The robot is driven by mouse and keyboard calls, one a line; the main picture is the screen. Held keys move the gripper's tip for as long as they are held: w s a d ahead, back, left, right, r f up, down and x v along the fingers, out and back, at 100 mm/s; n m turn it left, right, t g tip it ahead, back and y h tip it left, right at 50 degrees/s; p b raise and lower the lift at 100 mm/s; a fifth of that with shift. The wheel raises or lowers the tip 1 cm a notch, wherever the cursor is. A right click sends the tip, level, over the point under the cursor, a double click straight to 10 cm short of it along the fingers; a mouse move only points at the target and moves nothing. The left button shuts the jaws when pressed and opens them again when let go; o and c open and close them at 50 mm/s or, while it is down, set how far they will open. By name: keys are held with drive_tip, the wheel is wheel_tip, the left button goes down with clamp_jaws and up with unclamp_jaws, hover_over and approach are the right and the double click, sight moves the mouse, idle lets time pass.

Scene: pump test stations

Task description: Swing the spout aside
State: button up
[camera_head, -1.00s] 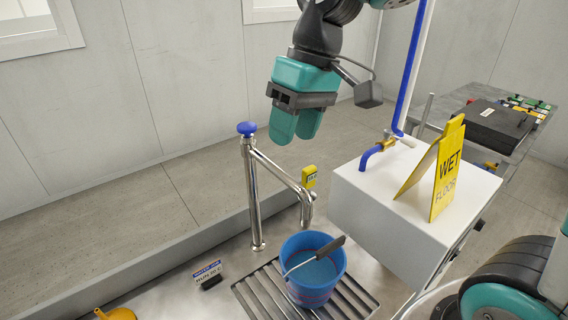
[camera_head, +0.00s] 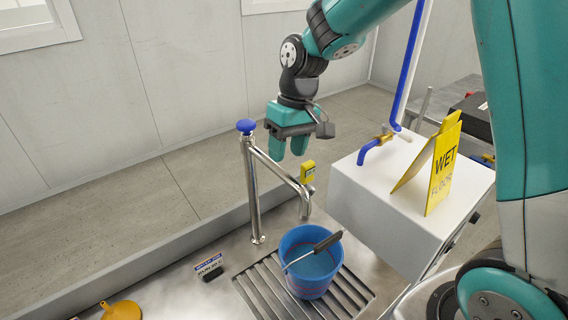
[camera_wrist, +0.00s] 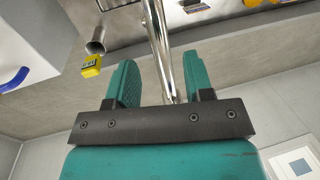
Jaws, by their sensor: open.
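The steel spout (camera_head: 276,168) runs from its upright post (camera_head: 253,200), topped by a blue knob (camera_head: 246,127), out to a downturned outlet above a blue bucket (camera_head: 310,262). A yellow tag (camera_head: 307,172) shows near the outlet. My gripper (camera_head: 288,152) is open and empty, just behind the spout in the head view. In the wrist view, my gripper (camera_wrist: 160,85) has its two teal fingers apart. A shiny steel tube (camera_wrist: 160,40) shows between them in the picture, and the outlet (camera_wrist: 96,46) and tag (camera_wrist: 91,66) are to the left. I cannot tell whether anything touches.
The bucket stands on a slotted drain grate (camera_head: 262,290). A white cabinet (camera_head: 385,205) with a yellow wet-floor sign (camera_head: 443,165) and a blue pipe stands to the right. A small label card (camera_head: 209,264) and a yellow funnel (camera_head: 122,311) are at the lower left.

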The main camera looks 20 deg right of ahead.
sight(284, 170)
drive_tip(key=shift+s+a+f+p, duration=0.1)
drive_tip(key=shift+a+f+p, duration=0.15)
drive_tip(key=shift+f, duration=0.95)
drive_tip(key=shift+a+f+p, duration=0.1)
drive_tip(key=shift+a+f, duration=0.1)
drive_tip(key=shift+f, duration=0.95)
clamp_jaws()
